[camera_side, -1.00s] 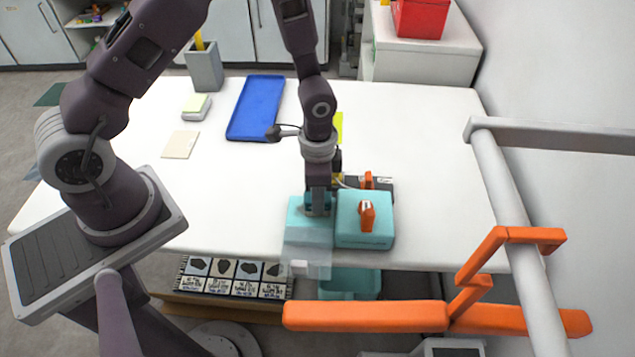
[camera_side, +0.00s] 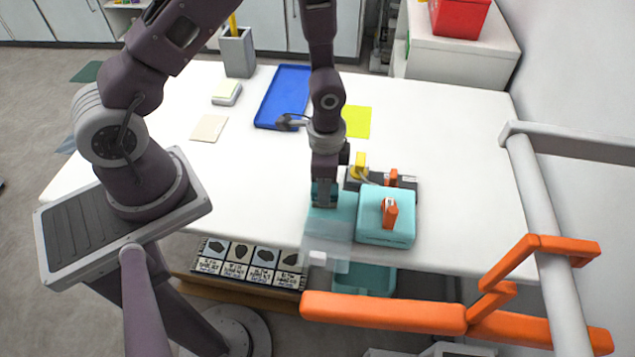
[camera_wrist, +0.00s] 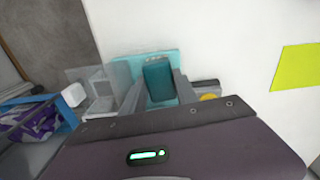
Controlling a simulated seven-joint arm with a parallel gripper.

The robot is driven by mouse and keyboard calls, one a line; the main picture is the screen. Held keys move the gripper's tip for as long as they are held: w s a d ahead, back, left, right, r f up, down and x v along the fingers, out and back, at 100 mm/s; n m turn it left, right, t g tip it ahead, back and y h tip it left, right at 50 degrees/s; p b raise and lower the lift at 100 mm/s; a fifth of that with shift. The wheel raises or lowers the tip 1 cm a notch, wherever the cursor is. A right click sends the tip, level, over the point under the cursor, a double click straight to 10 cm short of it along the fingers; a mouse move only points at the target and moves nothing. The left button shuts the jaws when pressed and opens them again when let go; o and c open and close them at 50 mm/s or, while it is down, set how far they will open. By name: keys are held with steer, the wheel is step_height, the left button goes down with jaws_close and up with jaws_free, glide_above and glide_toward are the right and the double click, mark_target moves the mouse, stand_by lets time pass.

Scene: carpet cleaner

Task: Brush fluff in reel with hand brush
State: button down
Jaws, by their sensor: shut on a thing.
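My gripper (camera_side: 323,203) points down at the table's front edge, over the left part of a light teal unit. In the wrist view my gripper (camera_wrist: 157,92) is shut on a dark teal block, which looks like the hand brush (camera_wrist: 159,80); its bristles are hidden. The carpet cleaner parts are a teal box (camera_side: 378,230) with an orange latch (camera_side: 389,212) just right of my gripper, and a clear part (camera_side: 326,252) overhanging the edge. I cannot make out the reel or any fluff; my gripper covers that area.
A grey piece with yellow and orange knobs (camera_side: 361,162) lies behind the teal box. A teal bin (camera_side: 364,279) and a box with printed pictures (camera_side: 248,264) are below the edge. An orange-and-grey frame (camera_side: 385,312) stands in front. A blue tray (camera_side: 283,97) and yellow sheet (camera_side: 357,122) lie farther back.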

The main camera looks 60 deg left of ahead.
steer(key=shift+w+d, duration=1.1)
steer(key=shift+d, duration=0.05)
steer(key=shift+w+d+r, duration=0.15)
steer(key=shift+w+r, duration=0.05)
step_height(320, 180, up, 8)
steer(key=shift+s+f, duration=0.1)
steer(key=shift+f, duration=0.25)
